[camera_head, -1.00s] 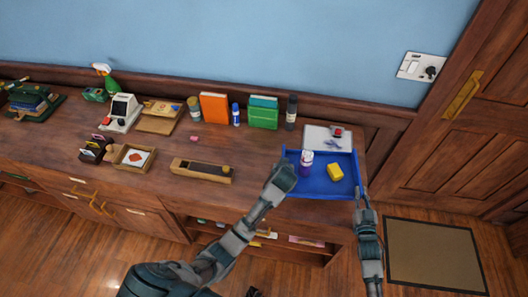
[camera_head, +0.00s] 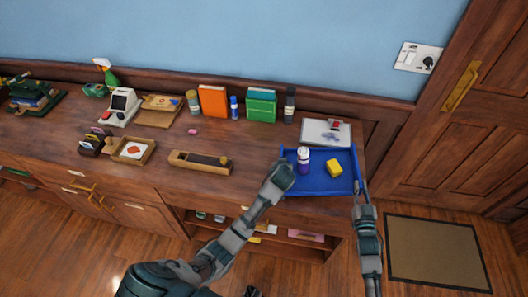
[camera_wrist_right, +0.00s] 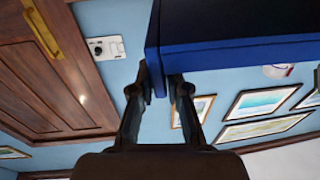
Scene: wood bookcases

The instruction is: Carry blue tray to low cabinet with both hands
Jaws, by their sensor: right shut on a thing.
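The blue tray (camera_head: 332,187) is at the right end of the long wooden cabinet's top, its near wall close to the front edge. My right gripper (camera_head: 359,187) is shut on the tray's right wall. In the right wrist view its fingers (camera_wrist_right: 162,85) sit either side of the blue wall (camera_wrist_right: 230,55). My left gripper (camera_head: 281,177) is at the tray's left near corner; its fingertips are hidden, so I cannot tell its grip.
A white pad (camera_head: 325,132) with small items lies just behind the tray. A door (camera_head: 450,140) and a floor mat (camera_head: 433,252) are at the right. The low cabinet is not identifiable.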

